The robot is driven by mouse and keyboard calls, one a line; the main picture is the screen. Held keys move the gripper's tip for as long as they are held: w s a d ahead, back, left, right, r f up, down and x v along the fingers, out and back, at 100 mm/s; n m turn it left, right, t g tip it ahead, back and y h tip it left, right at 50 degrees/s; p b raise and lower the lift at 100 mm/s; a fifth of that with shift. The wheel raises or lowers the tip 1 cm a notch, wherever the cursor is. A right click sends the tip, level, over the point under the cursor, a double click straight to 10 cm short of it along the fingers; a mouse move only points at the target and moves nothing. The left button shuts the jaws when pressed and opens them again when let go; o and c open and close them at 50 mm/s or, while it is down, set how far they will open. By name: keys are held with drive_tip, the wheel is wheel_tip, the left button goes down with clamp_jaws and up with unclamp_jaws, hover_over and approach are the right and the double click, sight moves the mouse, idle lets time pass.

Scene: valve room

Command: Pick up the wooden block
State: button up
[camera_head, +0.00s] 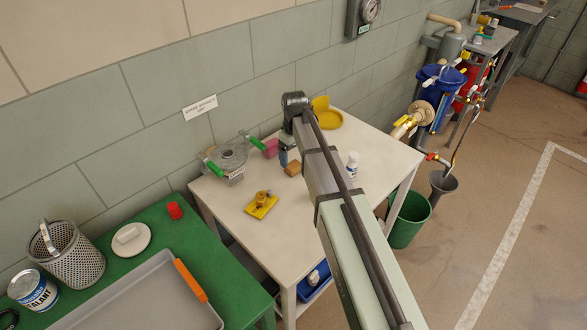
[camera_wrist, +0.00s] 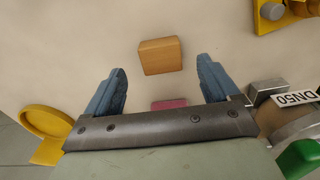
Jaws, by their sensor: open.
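The wooden block (camera_head: 293,169) lies on the cream-topped table, just beside my gripper in the head view. In the wrist view the wooden block (camera_wrist: 160,56) is a light-brown piece lying ahead of and between the two blue fingers. My gripper (camera_wrist: 162,76) is open and empty, with one finger on each side of the block's line and neither visibly touching it. In the head view my gripper (camera_head: 284,156) is partly hidden by my arm. The remaining height above the table is hard to tell.
A pink block (camera_head: 271,148) lies behind my gripper, and its edge shows near the gripper bar in the wrist view (camera_wrist: 168,104). Around it are a grey valve with green handles (camera_head: 229,157), a yellow fixture (camera_head: 262,204), a yellow dish (camera_head: 327,118) and a white bottle (camera_head: 352,163).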

sight(294, 165)
drive_tip(key=shift+a+f, duration=0.1)
drive_tip(key=shift+f, duration=2.4)
drive_tip(key=shift+c, duration=0.4)
drive_tip(key=c, duration=1)
